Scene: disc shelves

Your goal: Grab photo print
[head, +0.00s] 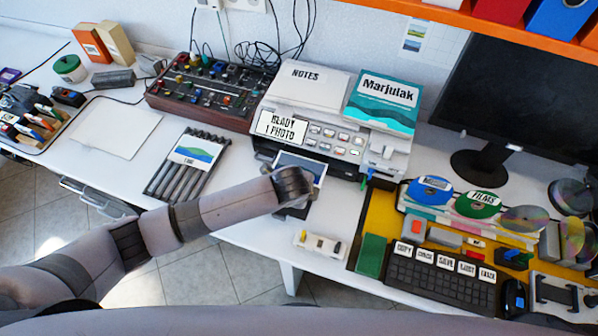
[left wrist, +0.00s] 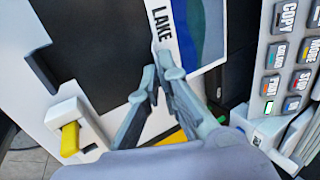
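The photo print (head: 309,164) lies at the output of the printer (head: 345,150), whose screen reads "READY 1 PHOTO". In the left wrist view the print (left wrist: 206,30) shows a white border, the word LAKE and a blue picture. My left gripper (head: 294,186) is at the print's near edge, in front of the printer, and hides part of the print in the head view. In the left wrist view its fingertips (left wrist: 161,71) come together at the print's lower corner, with the edge between them. My right gripper is not in view.
A small white holder with a yellow piece (head: 320,244) stands near the desk edge. A yellow mat with a keyboard (head: 440,282) and discs (head: 477,204) is to the right. A pen pack (head: 187,165) and a control box (head: 211,90) are to the left.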

